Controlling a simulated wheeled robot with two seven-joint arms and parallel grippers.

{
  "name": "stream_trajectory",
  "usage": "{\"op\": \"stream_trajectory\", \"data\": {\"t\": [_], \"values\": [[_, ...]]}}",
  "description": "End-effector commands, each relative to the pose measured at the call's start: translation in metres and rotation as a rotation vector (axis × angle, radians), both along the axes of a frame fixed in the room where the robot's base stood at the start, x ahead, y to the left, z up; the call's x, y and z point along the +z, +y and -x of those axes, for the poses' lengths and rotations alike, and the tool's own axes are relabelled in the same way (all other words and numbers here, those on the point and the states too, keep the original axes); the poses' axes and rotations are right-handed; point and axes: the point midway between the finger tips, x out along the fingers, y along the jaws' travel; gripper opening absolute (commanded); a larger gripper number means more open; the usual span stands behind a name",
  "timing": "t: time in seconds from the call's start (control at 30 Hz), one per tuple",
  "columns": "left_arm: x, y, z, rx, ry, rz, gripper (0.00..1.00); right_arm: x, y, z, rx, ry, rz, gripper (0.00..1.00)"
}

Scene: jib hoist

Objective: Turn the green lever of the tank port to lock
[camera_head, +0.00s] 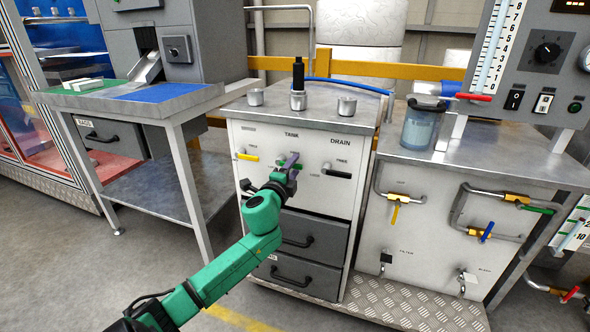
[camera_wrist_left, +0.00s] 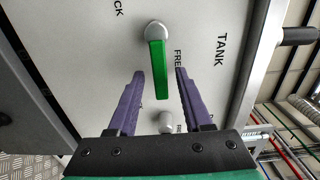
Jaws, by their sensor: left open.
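The green lever (camera_wrist_left: 157,68) of the tank port hangs from a round grey knob on the white cabinet front (camera_head: 325,195). In the left wrist view its free end points down the picture, alongside the printed FREE, away from the cut-off LOCK lettering. The word TANK is to its right. My left gripper (camera_wrist_left: 160,74) is open, with one purple finger on each side of the lever and a gap to both. In the head view the left gripper (camera_head: 292,160) is at the cabinet front under TANK and largely hides the green lever. My right gripper is not in view.
A yellow lever (camera_head: 247,157) is left of the tank port and a black drain lever (camera_head: 337,173) right of it. Another grey knob (camera_wrist_left: 166,122) sits near the fingers. Metal cups and a black-topped cylinder (camera_head: 298,82) stand on top. Dark drawers (camera_head: 300,235) are below.

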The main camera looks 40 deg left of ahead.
Motion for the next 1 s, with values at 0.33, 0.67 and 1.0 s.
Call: {"op": "stream_trajectory", "data": {"t": [0.33,0.67,1.0], "values": [[0.0003,0.0029,-0.0081,0.0,0.001,0.0,0.5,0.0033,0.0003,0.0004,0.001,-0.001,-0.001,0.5],[0.0001,0.0027,-0.0078,0.0,0.001,0.001,0.0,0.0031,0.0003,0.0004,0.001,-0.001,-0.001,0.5],[-0.0003,0.0026,-0.0077,-0.001,0.001,0.001,0.0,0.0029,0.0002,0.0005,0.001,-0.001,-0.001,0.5]]}}
